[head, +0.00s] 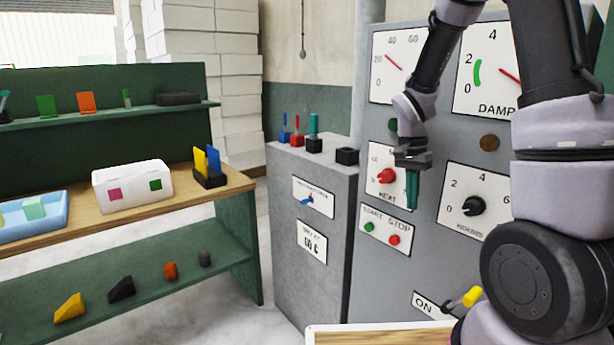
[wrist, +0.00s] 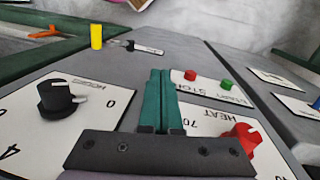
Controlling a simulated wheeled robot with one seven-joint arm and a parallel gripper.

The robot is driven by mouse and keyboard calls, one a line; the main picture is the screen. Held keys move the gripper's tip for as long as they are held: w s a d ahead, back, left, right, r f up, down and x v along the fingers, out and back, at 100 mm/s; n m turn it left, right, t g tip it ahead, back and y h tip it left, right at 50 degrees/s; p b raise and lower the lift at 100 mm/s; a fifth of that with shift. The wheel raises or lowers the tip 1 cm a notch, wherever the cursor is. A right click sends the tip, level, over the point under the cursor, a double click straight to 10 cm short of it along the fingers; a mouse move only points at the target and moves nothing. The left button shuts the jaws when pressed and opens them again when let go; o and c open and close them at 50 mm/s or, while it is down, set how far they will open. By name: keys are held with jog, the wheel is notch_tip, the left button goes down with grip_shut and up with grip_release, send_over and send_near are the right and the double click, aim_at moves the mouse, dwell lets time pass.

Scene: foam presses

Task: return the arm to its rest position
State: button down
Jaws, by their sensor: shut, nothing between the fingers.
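My gripper (head: 412,206) hangs fingers-down in front of the grey machine's control panel (head: 438,133), between the red HEAT knob (head: 387,176) and a black knob (head: 473,206). Its teal fingers are together with nothing between them. In the wrist view my gripper (wrist: 160,72) is also shut and empty, with the black knob (wrist: 57,97) to the left and the red knob (wrist: 243,137) to the right. Whether the fingers touch the panel I cannot tell. My arm reaches down from the top right of the head view.
Green and red buttons (head: 382,235) sit below the red knob, with a yellow-handled switch (head: 472,296) lower right. A grey cabinet (head: 312,230) with small tools on top stands to the left. A workbench (head: 75,228) with a white box (head: 132,187) is farther left.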

jog(key=s+a+r+n+t+y, duration=0.1)
jog(key=s+r+n+t, duration=0.1)
jog(key=s+r+t, duration=0.2)
jog(key=s+a+r+n+t+y, duration=0.1)
jog(key=s+r+n+t+y, duration=0.1)
jog(key=s+r, duration=0.9)
notch_tip(320, 180, up, 9)
jog(key=shift+s+f+n+t, duration=0.2)
jog(key=shift+n+t, duration=0.3)
jog(key=shift+t, duration=0.6)
